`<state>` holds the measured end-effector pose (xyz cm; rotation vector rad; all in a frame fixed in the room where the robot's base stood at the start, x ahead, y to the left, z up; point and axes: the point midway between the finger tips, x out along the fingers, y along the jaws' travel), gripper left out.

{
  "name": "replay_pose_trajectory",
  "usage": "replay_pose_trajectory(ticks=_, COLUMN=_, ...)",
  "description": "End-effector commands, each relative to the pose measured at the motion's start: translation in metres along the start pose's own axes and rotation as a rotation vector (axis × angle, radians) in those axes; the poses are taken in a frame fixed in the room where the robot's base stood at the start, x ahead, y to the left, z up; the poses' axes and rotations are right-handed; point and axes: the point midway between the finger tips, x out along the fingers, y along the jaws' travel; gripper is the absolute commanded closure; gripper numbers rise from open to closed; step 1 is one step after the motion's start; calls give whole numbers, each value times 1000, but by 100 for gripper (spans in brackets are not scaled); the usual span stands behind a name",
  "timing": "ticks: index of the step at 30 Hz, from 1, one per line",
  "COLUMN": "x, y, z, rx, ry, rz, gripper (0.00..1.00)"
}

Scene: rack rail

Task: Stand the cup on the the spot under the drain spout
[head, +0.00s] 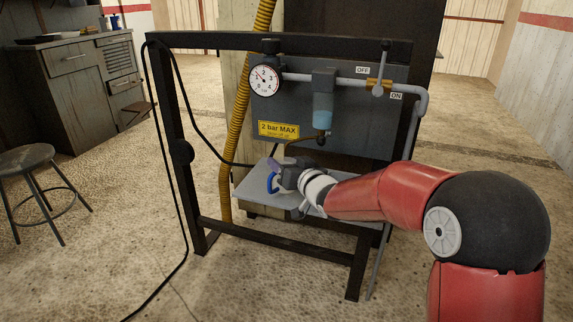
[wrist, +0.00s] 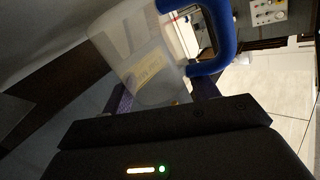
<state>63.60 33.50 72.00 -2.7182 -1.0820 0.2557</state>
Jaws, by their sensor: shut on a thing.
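The cup is clear with a blue handle (head: 272,183), low in front of the grey panel in the head view. In the wrist view its see-through body (wrist: 138,62) lies tilted in the picture, with the blue handle at its right. My gripper (head: 280,176) is shut on the cup, just above or at the grey shelf (head: 251,193); I cannot tell whether the cup touches it. The drain spout (head: 321,141) is under the blue filter bowl (head: 322,118), up and right of the cup. The spot under the spout is hidden by my gripper and wrist.
A dark frame (head: 174,110) surrounds the panel (head: 345,130), with a gauge (head: 265,80), a pipe and a lever valve (head: 379,86). A black hose hangs at left, and a yellow hose (head: 236,130) behind. A stool (head: 30,160) stands far left. The floor in front is clear.

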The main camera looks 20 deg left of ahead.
Motion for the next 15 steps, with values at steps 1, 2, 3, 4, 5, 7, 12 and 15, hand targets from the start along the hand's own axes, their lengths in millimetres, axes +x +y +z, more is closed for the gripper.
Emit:
replay_pose_trajectory(ticks=1, x=0, y=0, z=0, rx=0, ry=1, rz=0, gripper=81)
replay_pose_trajectory(ticks=2, x=0, y=0, z=0, rx=0, ry=1, rz=0, gripper=81)
replay_pose_trajectory(ticks=3, x=0, y=0, z=1, rx=0, ry=1, rz=0, gripper=81)
replay_pose_trajectory(ticks=4, x=0, y=0, z=1, rx=0, ry=1, rz=0, gripper=81)
replay_pose_trajectory(ticks=5, x=0, y=0, z=2, rx=0, ry=1, rz=0, gripper=81)
replay_pose_trajectory(ticks=7, x=0, y=1, z=3, rx=0, ry=1, rz=0, gripper=81)
replay_pose_trajectory(ticks=12, x=0, y=2, z=7, rx=0, ry=0, rz=0, gripper=81)
replay_pose_trajectory(ticks=15, x=1, y=2, z=9, rx=0, ry=0, rz=0, gripper=81)
